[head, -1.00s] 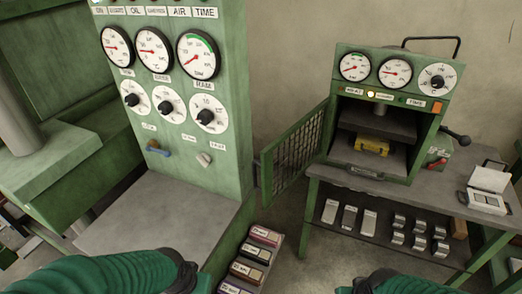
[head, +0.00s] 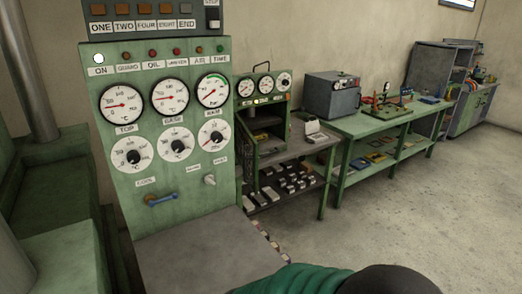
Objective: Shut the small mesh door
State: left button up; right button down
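The small green press (head: 263,88) stands beyond the right edge of the large gauge panel, with three dials on top and an open dark chamber below. Its mesh door (head: 248,158) stands swung open on the left side of the chamber. I see it only as a narrow, nearly edge-on strip, partly behind the large panel, and its mesh is too small to make out. Neither gripper is in view. Only a green sleeved part of one of my arms shows at the bottom edge, far from the door.
The large green gauge panel (head: 140,215) and its grey ledge (head: 195,250) fill the left and block the way towards the press. Small metal pieces lie on the shelf under the press. A long green bench (head: 385,122) runs to the right. The floor (head: 430,215) at right is clear.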

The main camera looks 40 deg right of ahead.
aim_at(253, 182)
jog(key=j+z, duration=0.2)
jog(key=z, duration=0.25)
jog(key=j+z, duration=0.15)
jog(key=z, duration=0.3)
jog(key=k+j+z, duration=0.1)
jog(key=z, duration=0.35)
jog(key=u, duration=0.5)
